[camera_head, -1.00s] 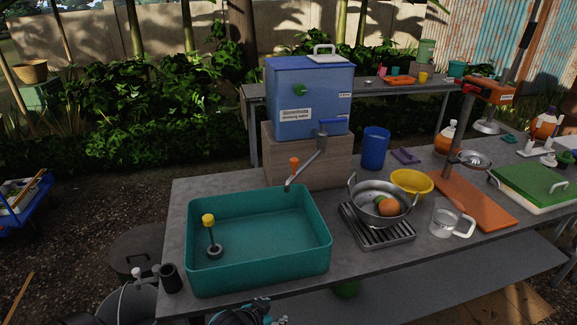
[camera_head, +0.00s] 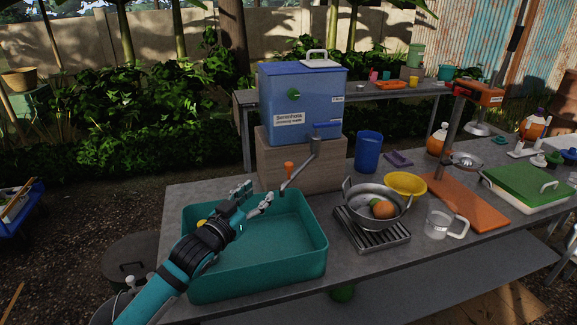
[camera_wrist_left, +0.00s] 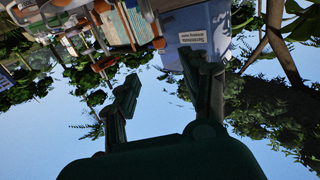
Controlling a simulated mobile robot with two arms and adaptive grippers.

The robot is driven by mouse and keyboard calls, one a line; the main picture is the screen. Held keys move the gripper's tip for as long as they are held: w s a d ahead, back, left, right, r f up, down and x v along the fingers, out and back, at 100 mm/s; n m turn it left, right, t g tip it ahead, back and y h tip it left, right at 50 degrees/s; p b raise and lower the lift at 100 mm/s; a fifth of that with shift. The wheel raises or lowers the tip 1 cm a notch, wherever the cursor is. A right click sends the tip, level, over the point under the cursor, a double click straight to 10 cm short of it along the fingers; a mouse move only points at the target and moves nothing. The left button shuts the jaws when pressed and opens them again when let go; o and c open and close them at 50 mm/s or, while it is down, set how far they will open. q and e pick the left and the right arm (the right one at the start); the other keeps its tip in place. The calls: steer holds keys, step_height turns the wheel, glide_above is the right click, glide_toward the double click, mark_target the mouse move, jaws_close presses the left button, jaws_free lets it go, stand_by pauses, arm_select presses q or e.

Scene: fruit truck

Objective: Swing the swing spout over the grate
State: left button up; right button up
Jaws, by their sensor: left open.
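The swing spout (camera_head: 301,173) is a grey pipe that slopes down and left from the blue water box (camera_head: 302,106). An orange knob (camera_head: 289,166) stands near its lower end, by the back right rim of the teal basin (camera_head: 308,262). The metal grate (camera_head: 379,242) lies on the counter right of the basin, with a steel pan (camera_head: 365,203) on it. My left gripper (camera_head: 257,193) is open and empty above the basin, left of the spout's tip and apart from it. Its open fingers (camera_wrist_left: 160,76) also show in the left wrist view. My right gripper is out of view.
A yellow bowl (camera_head: 405,185), a blue cup (camera_head: 368,152) and a clear jug (camera_head: 437,226) stand near the grate. A wooden block (camera_head: 300,160) supports the water box.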

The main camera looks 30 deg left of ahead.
mark_target(287, 167)
arm_select(q)
steer(key=w+p, duration=0.1)
steer(key=w, duration=0.4)
steer(key=w+p, duration=0.1)
steer(key=w, duration=0.4)
steer(key=w+a, duration=0.1)
steer(key=w, duration=0.4)
steer(key=shift+p, duration=0.4)
steer(key=shift+w, duration=0.7)
steer(key=shift+c, duration=0.2)
steer(key=c, duration=0.9)
steer(key=shift+f, duration=0.1)
jaws_close()
steer(key=shift+w+f, duration=0.15)
